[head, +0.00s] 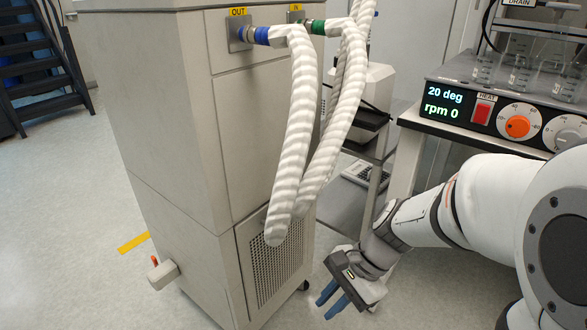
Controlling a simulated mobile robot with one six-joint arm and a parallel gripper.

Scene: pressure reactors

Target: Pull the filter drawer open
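A tall beige cabinet unit (150,120) stands left of centre. A perforated grille panel (265,275) fills the lower part of its right-hand face and looks flush with it; this may be the filter drawer, but I see no label. A small beige block (163,275) sticks out low on the left face, with an orange-red piece beside it. My gripper (325,309), with blue fingers, points down and left, right of the grille and apart from it. The fingers are apart with nothing between them.
Two thick white ribbed hoses (298,130) hang from the OUT and IN ports and cover part of the grille. At right, a hot-plate stirrer (490,105) with glassware stands on a bench. Open floor (60,220) lies left of the cabinet.

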